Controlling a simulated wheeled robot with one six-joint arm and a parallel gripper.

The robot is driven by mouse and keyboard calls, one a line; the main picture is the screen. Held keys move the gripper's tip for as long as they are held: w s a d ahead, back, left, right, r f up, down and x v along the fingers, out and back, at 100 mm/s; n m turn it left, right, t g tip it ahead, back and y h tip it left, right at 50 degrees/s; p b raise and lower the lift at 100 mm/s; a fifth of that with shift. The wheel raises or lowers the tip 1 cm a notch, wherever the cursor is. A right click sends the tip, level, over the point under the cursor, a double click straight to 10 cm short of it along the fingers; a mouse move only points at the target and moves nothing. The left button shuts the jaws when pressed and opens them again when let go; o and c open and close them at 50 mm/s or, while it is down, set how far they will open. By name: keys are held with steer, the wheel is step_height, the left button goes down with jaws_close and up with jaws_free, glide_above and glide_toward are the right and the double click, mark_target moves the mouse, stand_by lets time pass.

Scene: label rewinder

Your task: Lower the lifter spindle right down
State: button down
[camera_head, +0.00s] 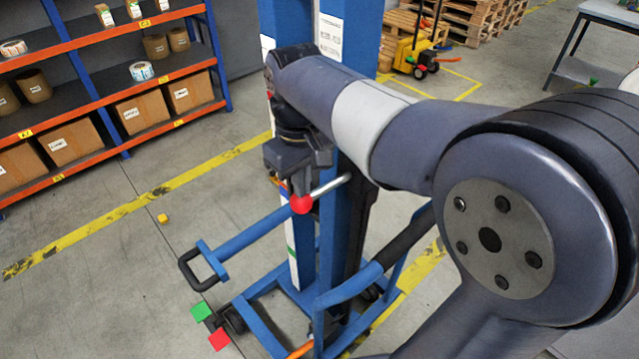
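The lifter has a tall blue mast (347,40) and a blue wheeled base (262,330). A silver lever (331,187) with a red ball knob (301,204) sticks out to the left of the mast. My gripper (302,188) points down right at the knob, its fingers just above or against it. I cannot tell whether they grip it. A blue bar (255,232) reaches left from the mast, low down, to a black loop (194,270); I cannot tell whether this is the spindle. My arm hides part of the mast.
Green (201,311) and red (219,339) pedals sit by the base. An orange-and-blue shelf (110,97) with boxes and rolls stands at left. A yellow pallet truck (415,52) and pallets (480,25) are behind. A small yellow block (162,218) lies on the open floor.

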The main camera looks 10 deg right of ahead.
steer(key=shift+f+b, duration=0.95)
steer(key=shift+f, duration=0.8)
steer(key=shift+r, duration=0.1)
stand_by(5.6)
step_height(320, 180, up, 9)
steer(key=p, duration=0.9)
steer(key=shift+r, duration=0.15)
